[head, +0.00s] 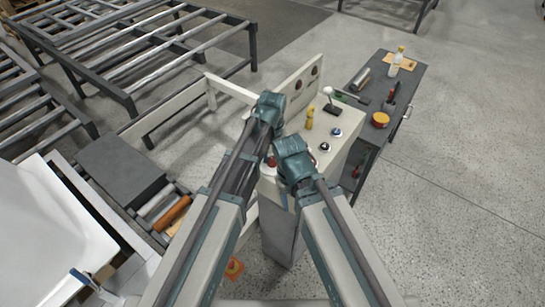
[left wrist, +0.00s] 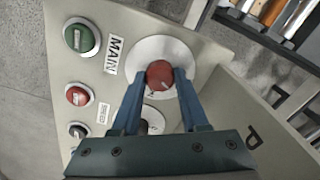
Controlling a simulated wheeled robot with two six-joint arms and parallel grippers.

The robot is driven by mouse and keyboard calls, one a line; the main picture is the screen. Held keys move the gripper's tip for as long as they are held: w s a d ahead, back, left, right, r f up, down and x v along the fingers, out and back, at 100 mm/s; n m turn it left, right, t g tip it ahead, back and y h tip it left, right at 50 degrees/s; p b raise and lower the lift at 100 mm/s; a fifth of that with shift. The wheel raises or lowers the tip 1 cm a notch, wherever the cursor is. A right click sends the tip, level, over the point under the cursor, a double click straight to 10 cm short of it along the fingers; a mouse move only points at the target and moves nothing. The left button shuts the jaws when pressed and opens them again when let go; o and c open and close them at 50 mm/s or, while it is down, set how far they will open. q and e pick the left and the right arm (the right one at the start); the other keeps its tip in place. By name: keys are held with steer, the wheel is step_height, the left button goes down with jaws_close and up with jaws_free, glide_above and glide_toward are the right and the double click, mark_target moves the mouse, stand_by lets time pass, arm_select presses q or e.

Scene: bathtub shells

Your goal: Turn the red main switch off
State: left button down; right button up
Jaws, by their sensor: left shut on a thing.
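The red main switch (left wrist: 158,72) is a round red knob on a pale round plate, next to the "MAIN" label (left wrist: 114,55). In the left wrist view my left gripper (left wrist: 161,78) has one blue finger on each side of the knob and is shut on it. A small pale mark shows on the knob's face. In the head view my left arm reaches to the control console (head: 347,125), and its fingers are hard to make out there.
A green button (left wrist: 80,38), a red button (left wrist: 78,96) and a black knob (left wrist: 77,130) sit beside the switch. A grey side table (head: 408,80) holds tools at right.

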mark_target(273, 159)
arm_select(q)
steer(key=n, duration=0.4)
steer(key=shift+n, duration=0.4)
stand_by(0.4)
steer(key=shift+c, duration=2.1)
jaws_free()
step_height(273, 159, up, 14)
steer(key=p, duration=1.3)
steer(key=shift+p, duration=0.4)
steer(key=shift+f, duration=0.15)
